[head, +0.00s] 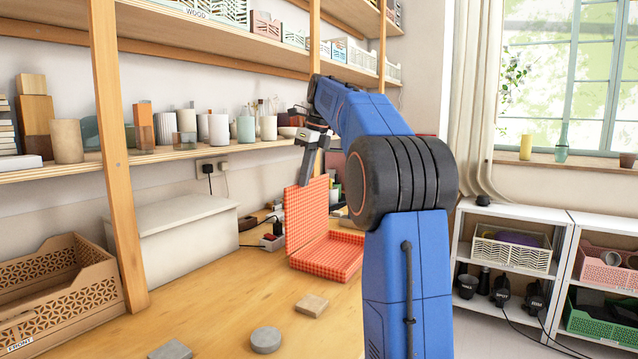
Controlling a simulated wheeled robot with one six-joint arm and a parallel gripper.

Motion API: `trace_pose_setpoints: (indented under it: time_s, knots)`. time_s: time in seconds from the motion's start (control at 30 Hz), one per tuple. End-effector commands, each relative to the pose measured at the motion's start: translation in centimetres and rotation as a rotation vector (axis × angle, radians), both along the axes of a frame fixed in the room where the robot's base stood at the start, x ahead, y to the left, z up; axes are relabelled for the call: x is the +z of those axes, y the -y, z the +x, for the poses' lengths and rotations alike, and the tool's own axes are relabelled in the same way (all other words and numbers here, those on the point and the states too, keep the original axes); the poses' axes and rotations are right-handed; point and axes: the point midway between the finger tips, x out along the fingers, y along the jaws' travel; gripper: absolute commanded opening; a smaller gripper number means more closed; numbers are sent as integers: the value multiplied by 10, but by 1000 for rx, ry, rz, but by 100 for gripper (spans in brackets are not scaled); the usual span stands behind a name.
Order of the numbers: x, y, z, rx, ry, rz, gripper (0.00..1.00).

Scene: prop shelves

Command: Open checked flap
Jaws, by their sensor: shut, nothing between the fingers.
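A red-and-white checked case stands on the wooden worktop. Its checked flap (305,217) stands up, roughly upright, at the left of its checked base (328,258), so the case is open. My gripper (302,182) points down at the upper edge of the flap, shut and with nothing held. It overlaps the flap's top edge in this view, and I cannot tell whether they touch. My blue arm hides the right part of the base.
On the worktop (235,290) lie a round grey disc (265,340), a beige block (312,305) and a grey block (171,350). A cutwork crate (60,290) and a white box (170,235) stand left. A shelf of pots (220,146) runs above.

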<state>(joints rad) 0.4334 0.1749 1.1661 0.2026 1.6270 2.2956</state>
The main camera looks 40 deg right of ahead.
Motion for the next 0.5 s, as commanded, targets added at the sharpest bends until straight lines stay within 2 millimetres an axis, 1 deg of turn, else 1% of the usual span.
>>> trace_pose_setpoints:
  time_s: [0.03, 0.2, 0.33, 0.5]
  knots:
    - [0, -4, 7, 2, 0, 0, 0]
    - [1, -11, 22, 1, 0, 0, 0]
    - [0, -14, 30, 1, -1, -1, 0]
    - [0, -16, 33, 1, 0, 0, 0]
